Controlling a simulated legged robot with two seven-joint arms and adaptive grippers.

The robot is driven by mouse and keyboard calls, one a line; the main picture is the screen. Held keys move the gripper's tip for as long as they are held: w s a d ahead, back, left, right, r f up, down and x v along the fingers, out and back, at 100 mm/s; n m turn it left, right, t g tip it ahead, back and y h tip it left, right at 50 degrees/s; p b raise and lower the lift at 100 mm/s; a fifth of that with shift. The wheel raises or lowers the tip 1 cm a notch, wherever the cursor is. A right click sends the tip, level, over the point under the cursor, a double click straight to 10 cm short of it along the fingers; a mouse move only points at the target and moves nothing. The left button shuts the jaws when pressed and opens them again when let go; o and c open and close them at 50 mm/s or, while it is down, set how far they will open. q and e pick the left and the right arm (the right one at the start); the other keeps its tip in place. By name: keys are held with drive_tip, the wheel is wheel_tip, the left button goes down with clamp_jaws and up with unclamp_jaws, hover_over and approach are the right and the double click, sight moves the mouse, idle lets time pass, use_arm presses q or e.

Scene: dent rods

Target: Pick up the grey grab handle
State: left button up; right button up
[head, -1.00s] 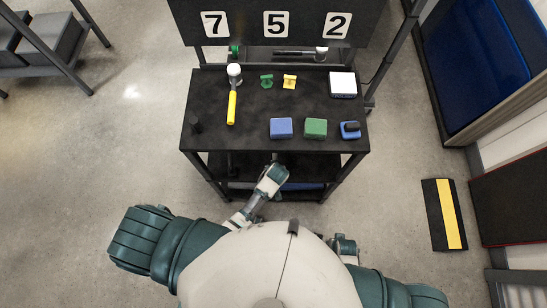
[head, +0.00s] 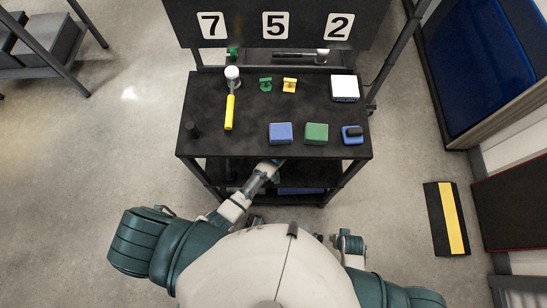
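A small dark grey handle-like piece (head: 354,132) sits on a blue block (head: 353,139) at the front right corner of the black cart's top (head: 210,110). I cannot be sure that this piece is the grey grab handle. My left arm reaches forward to the cart's front edge, and its end goes out of sight beneath the top, so the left gripper is hidden. My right arm stays low beside my body at the right, with its gripper not visible. Nothing seen is held.
On the top are a yellow-handled hammer (head: 230,105), a green piece (head: 265,84), a yellow piece (head: 289,85), a blue block (head: 280,133), a green block (head: 316,133) and a white box (head: 344,88). A number board (head: 275,25) stands behind.

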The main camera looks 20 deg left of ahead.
use_arm(q)
drive_tip(key=shift+d+f, duration=0.25)
drive_tip(key=shift+a, duration=0.1)
idle(0.3)
drive_tip(key=shift+c, duration=0.5)
clamp_jaws()
